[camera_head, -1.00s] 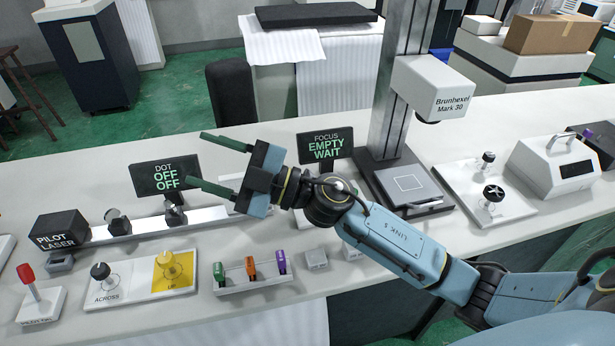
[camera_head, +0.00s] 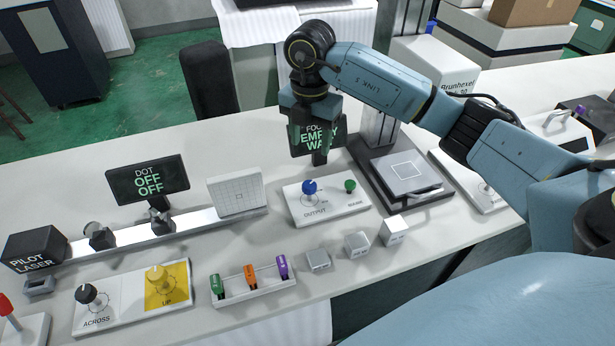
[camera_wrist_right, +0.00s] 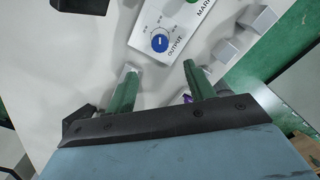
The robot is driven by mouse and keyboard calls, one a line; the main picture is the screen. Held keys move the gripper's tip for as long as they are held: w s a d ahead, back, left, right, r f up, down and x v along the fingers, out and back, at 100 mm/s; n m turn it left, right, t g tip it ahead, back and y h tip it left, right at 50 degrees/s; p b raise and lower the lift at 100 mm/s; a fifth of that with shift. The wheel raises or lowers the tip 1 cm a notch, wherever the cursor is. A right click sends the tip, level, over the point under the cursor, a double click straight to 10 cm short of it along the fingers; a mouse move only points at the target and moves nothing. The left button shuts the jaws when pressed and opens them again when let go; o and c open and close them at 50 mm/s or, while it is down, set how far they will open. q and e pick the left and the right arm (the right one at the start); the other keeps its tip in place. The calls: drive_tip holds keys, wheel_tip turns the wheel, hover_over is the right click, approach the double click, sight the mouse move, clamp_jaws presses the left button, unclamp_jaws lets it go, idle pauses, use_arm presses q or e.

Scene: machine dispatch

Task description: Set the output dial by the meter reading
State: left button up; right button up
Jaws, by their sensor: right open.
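The blue output dial (camera_head: 309,187) sits on a white panel (camera_head: 345,208) marked OUTPUT, with a smaller green knob (camera_head: 350,186) to its right. My right gripper (camera_head: 313,150) is open and empty, pointing down above and behind the dial, in front of the focus display (camera_head: 336,135). In the right wrist view the blue dial (camera_wrist_right: 160,43) lies ahead of the open fingers (camera_wrist_right: 159,68), apart from them. No legible meter reading shows. My left gripper is out of view.
The dot display (camera_head: 148,180) reads OFF OFF. A gridded white card (camera_head: 237,192) stands left of the output panel. A rack (camera_head: 255,294) of coloured pieces and several grey blocks (camera_head: 357,243) lie in front. The square-topped stand (camera_head: 410,188) is to the right.

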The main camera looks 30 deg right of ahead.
sight(309, 184)
wheel_tip(309, 184, down, 12)
drive_tip(key=shift+a+f+b, duration=0.1)
drive_tip(key=shift+f+b, duration=0.15)
drive_tip(key=shift+b, duration=0.05)
drive_tip(key=shift+c, duration=0.4)
drive_tip(key=c, duration=0.9)
drive_tip(key=shift+n, duration=0.4)
drive_tip(key=n, duration=0.5)
drive_tip(key=shift+b, duration=0.4)
drive_tip(key=n+b, duration=0.1)
drive_tip(key=n, duration=0.5)
drive_tip(key=shift+r, duration=0.1)
drive_tip(key=o, duration=1)
